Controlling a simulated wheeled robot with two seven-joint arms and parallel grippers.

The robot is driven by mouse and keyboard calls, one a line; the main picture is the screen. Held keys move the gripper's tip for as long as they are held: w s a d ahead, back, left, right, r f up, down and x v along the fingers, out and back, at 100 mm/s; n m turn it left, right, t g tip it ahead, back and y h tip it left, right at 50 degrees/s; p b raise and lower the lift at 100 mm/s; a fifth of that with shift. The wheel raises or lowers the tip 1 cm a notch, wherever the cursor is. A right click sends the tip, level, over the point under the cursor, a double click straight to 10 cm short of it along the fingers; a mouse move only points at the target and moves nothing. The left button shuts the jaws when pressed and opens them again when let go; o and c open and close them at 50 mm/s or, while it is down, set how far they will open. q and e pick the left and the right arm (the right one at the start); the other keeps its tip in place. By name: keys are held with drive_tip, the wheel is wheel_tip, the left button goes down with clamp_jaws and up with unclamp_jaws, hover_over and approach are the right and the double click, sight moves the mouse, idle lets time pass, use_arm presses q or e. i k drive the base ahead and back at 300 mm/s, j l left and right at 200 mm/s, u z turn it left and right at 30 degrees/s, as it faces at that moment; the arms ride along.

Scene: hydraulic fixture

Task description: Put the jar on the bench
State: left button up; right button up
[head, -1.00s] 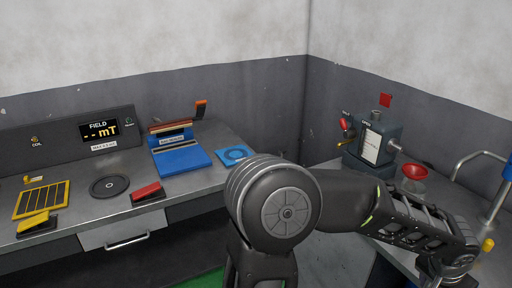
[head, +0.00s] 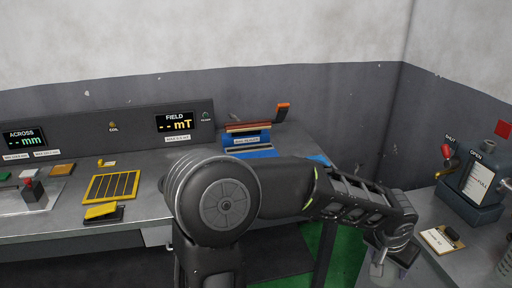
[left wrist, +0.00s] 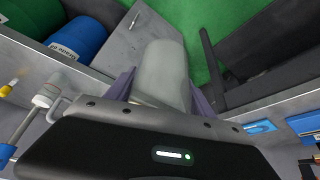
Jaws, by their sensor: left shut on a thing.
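The jar (left wrist: 165,68) is a pale, translucent grey cylinder in the left wrist view. My left gripper (left wrist: 160,92) is shut on it, with one purple-grey finger on each side. In the head view my left arm reaches to the right, and its gripper (head: 381,256) hangs over the gap between the two benches. A small pale part there may be the jar, but it is mostly hidden. The grey metal bench (head: 60,218) runs along the left and back. My right gripper is not in view.
On the bench are a yellow grid panel (head: 112,187), a blue device (head: 247,141) and a field display (head: 176,122). The left wrist view shows a blue drum (left wrist: 78,38) and green floor.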

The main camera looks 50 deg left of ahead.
sight(426, 204)
drive_tip(key=i+j, duration=0.15)
drive_tip(key=j, duration=0.3)
drive_tip(key=i+j+u, duration=0.15)
drive_tip(key=j, duration=0.3)
drive_tip(key=i+j, duration=0.25)
drive_tip(key=j, duration=0.15)
drive_tip(key=i+j+u, duration=0.1)
drive_tip(key=j, duration=0.3)
drive_tip(key=i+j, duration=0.3)
drive_tip(key=j+u, duration=0.05)
drive_tip(key=j, duration=0.1)
